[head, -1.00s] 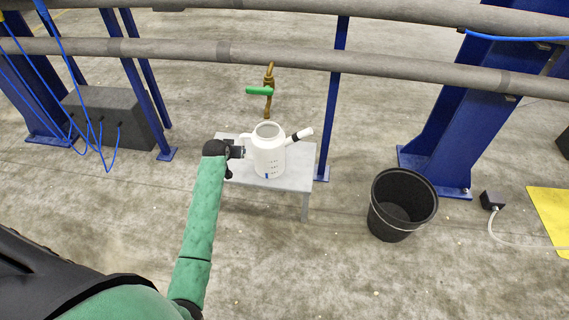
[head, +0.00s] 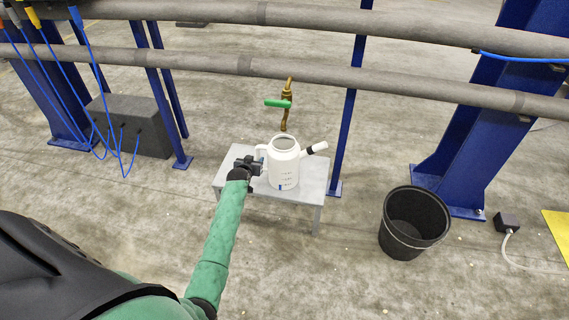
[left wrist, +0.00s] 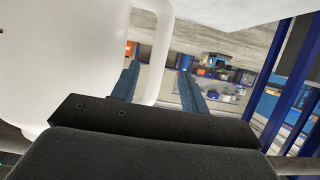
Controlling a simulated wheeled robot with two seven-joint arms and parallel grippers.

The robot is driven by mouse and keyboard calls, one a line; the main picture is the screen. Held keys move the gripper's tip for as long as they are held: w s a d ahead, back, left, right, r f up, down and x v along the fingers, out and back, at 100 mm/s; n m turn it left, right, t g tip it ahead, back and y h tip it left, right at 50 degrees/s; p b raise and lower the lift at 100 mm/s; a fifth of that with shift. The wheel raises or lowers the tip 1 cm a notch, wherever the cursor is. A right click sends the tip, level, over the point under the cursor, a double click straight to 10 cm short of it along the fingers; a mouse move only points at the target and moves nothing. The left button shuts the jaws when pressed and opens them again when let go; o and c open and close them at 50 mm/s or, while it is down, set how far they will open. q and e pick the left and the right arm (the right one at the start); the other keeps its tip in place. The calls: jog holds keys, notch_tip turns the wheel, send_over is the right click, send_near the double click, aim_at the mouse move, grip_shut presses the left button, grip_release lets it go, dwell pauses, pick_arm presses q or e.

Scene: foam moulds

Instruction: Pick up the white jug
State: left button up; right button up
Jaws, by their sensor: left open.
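The white jug (head: 284,171) stands upright on a small grey table (head: 311,188) in the head view. It has an open top, a handle on its left and a spout with a black band on its right. My left gripper (head: 257,165) is at the handle side of the jug. In the left wrist view the jug (left wrist: 65,50) fills the left side, and its handle (left wrist: 160,45) runs down between the open fingers of my left gripper (left wrist: 158,82). I cannot tell whether a finger touches the handle. My right gripper is not in view.
A brass tap with a green lever (head: 278,103) is just behind and above the jug. Grey pipes (head: 210,64) cross behind the table. A blue post (head: 348,120) stands close to its right. A black bucket (head: 414,222) stands on the floor at right.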

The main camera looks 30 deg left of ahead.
aim_at(257, 159)
pick_arm(q)
jog(key=w+f, duration=0.2)
jog(key=w, duration=0.1)
jog(key=shift+a+b, duration=0.1)
jog(key=shift+b, duration=0.2)
jog(key=shift+w+a+f, duration=0.15)
jog(key=shift+w+f, duration=0.1)
jog(key=shift+w, duration=0.25)
grip_shut()
dwell(0.6)
jog(key=shift+r, duration=0.1)
